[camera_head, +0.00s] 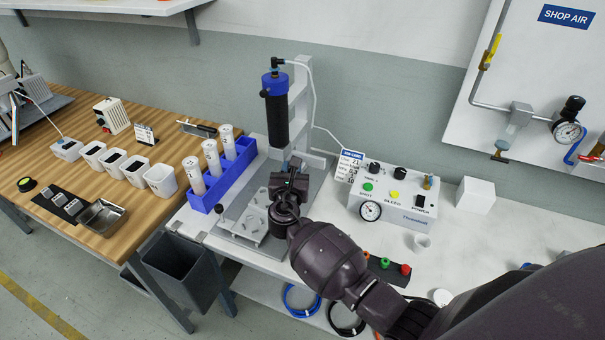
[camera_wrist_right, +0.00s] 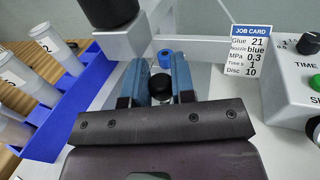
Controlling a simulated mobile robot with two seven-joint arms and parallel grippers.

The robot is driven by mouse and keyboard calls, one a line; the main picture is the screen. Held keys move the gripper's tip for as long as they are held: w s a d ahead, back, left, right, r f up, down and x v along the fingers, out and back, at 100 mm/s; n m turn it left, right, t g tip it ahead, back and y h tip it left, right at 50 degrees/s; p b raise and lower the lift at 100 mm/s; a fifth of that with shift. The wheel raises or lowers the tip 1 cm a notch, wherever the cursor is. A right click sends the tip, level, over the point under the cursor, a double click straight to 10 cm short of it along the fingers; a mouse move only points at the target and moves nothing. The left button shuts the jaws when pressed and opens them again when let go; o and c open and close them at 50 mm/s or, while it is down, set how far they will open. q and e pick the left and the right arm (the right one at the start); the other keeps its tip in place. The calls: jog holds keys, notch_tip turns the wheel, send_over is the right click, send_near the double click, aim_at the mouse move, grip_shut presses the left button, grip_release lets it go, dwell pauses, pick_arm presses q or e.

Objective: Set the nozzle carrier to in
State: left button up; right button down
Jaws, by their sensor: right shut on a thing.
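The dispensing stand has a black cylinder with a blue cap (camera_head: 275,110) above a grey base plate (camera_head: 232,240). A light metal fixture plate (camera_head: 250,222) with round features lies on the base. My right gripper (camera_head: 290,183) reaches in low beside the stand's column and hides much of what it holds. In the right wrist view, its two blue-grey fingers are shut on a black round knob (camera_wrist_right: 160,88). I take the knob to be part of the nozzle carrier, but the carrier's body is hidden. A small blue piece (camera_wrist_right: 165,58) shows just beyond the knob. My left gripper is not in view.
A blue rack (camera_head: 208,198) with white tubes stands left of the stand. A control box (camera_head: 395,205) with a gauge and the job card (camera_head: 349,166) stand right. Several coloured nozzles sit in a dark holder (camera_head: 390,272) in front. The card reads nozzle blue.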

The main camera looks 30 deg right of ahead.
jog(key=shift+w+a, duration=0.15)
jog(key=shift+w, duration=0.1)
jog(key=c, duration=0.9)
grip_release()
jog(key=shift+c, duration=0.2)
jog(key=v, duration=1.1)
jog(key=shift+p, duration=0.4)
